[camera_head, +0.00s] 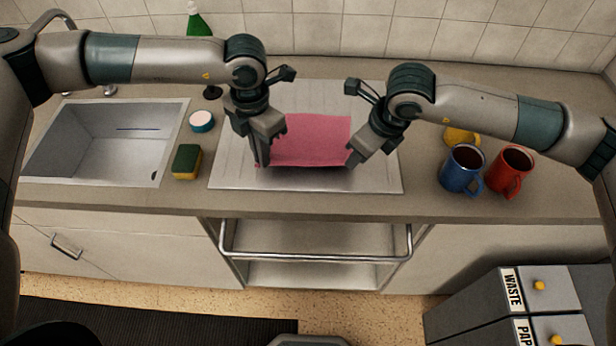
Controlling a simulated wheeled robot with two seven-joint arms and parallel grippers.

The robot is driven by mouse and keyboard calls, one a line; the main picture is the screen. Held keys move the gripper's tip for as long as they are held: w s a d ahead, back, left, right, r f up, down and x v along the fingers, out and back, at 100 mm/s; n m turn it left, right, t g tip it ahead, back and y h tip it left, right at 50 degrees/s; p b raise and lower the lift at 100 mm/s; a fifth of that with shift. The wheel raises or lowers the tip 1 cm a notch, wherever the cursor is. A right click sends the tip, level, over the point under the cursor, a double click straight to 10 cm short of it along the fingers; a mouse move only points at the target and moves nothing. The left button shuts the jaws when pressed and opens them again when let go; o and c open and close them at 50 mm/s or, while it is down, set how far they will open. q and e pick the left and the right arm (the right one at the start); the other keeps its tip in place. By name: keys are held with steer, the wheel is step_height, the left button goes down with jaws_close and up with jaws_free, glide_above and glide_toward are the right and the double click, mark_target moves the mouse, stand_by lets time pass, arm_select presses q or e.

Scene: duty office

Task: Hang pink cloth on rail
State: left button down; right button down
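The pink cloth (312,140) is spread roughly flat over the pale drainboard beside the sink, between my two grippers. My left gripper (263,160) points down at the cloth's near left corner, and a sliver of pink shows by its fingertip. My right gripper (354,160) points down at the near right corner. The fingers hide both corners, so I cannot tell whether either gripper has closed on the cloth. The metal rail (315,257) runs across the front of the open shelf unit below the counter, and no cloth is on it.
The sink (178,130) is at left, with a sponge (186,162) and a round white-topped tub (202,121) beside it. Blue (461,170), red (510,172) and yellow (455,137) mugs stand at right. Waste bins (480,297) stand on the floor at lower right.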

stand_by(0.3)
arm_select(q)
steer(key=c, duration=0.6)
jaws_free()
steer(key=shift+c, duration=0.2)
steer(key=shift+r, duration=0.1)
arm_select(e)
steer(key=shift+r, duration=0.1)
arm_select(q)
steer(key=shift+r+p, duration=0.7)
steer(key=shift+r, duration=2.05)
arm_select(e)
steer(key=shift+r, duration=0.65)
